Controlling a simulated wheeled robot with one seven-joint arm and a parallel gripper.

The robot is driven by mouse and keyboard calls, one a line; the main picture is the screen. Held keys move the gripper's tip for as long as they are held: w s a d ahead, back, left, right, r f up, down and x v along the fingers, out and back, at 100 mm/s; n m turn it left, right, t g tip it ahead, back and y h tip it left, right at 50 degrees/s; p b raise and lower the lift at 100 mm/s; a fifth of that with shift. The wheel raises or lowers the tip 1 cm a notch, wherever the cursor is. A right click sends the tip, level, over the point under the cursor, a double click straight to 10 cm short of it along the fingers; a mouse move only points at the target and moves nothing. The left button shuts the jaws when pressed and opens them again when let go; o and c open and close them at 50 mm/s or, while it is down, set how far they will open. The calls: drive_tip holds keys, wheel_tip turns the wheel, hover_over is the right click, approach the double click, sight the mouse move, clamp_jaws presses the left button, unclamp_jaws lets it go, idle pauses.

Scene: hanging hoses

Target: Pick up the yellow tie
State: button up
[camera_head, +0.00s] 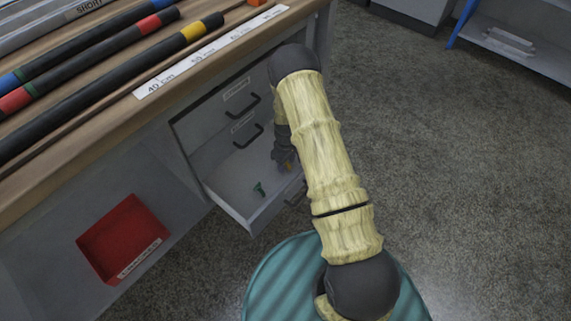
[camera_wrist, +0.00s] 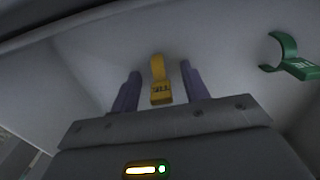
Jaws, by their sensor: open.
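The yellow tie (camera_wrist: 160,92) is a small strip with a tag bearing dark lettering. In the wrist view it lies in the open drawer (camera_head: 226,183), between the two fingers of my gripper (camera_wrist: 158,92) and apart from both. In the head view only a small bit of yellow (camera_head: 288,168) shows beside my gripper (camera_head: 284,163). My gripper is open and points down into the drawer. A green tie (camera_wrist: 288,55) with a tag lies to the right in the wrist view, and it also shows in the head view (camera_head: 259,189).
The drawer's front wall and sides (camera_head: 262,213) surround my gripper. Shut drawers (camera_head: 238,100) stand behind it, under a workbench (camera_head: 100,130) bearing dark hoses with coloured bands (camera_head: 120,80). A red bin (camera_head: 122,238) sits at lower left. Floor to the right is clear.

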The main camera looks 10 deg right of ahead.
sight(287, 163)
idle(0.5)
clamp_jaws()
drive_tip(key=shift+r, duration=0.1)
wheel_tip(287, 163, up, 10)
drive_tip(key=p, duration=0.4)
idle(1.0)
